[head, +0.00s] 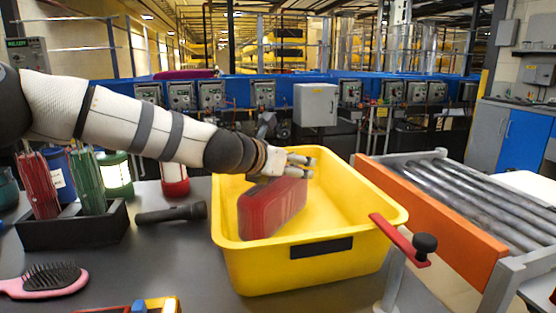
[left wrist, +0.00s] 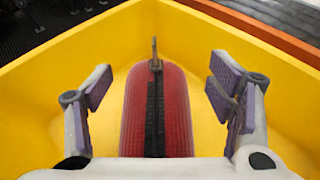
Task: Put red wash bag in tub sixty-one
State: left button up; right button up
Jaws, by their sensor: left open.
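The red wash bag (head: 268,210) is inside the yellow tub (head: 310,273), standing on its narrow side and leaning a little in the head view. In the left wrist view the bag (left wrist: 131,115) shows its dark zip, with a pull at the far end. My left gripper (head: 306,167) is over the tub, just above the bag. Its fingers are spread to either side of the bag, with gaps between pads and bag in the left wrist view. The tub's dark label plate (head: 321,248) shows no readable number. My right gripper is out of view.
A roller conveyor (head: 470,195) with an orange side is right of the tub. A red lever with a black knob (head: 425,244) stands at the tub's front right. A flashlight (head: 171,214), hairbrush (head: 45,279) and black holder (head: 75,230) lie to the left.

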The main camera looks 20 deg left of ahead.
pick_arm(q)
notch_tip(320, 180, up, 5)
jog(key=p, duration=0.2)
send_over(263, 187)
jog(key=shift+w+f, duration=0.2)
jog(key=shift+w, duration=0.15)
jog(key=shift+s+f, duration=0.1)
jog(key=shift+s, duration=0.2)
jog(key=shift+f, duration=0.1)
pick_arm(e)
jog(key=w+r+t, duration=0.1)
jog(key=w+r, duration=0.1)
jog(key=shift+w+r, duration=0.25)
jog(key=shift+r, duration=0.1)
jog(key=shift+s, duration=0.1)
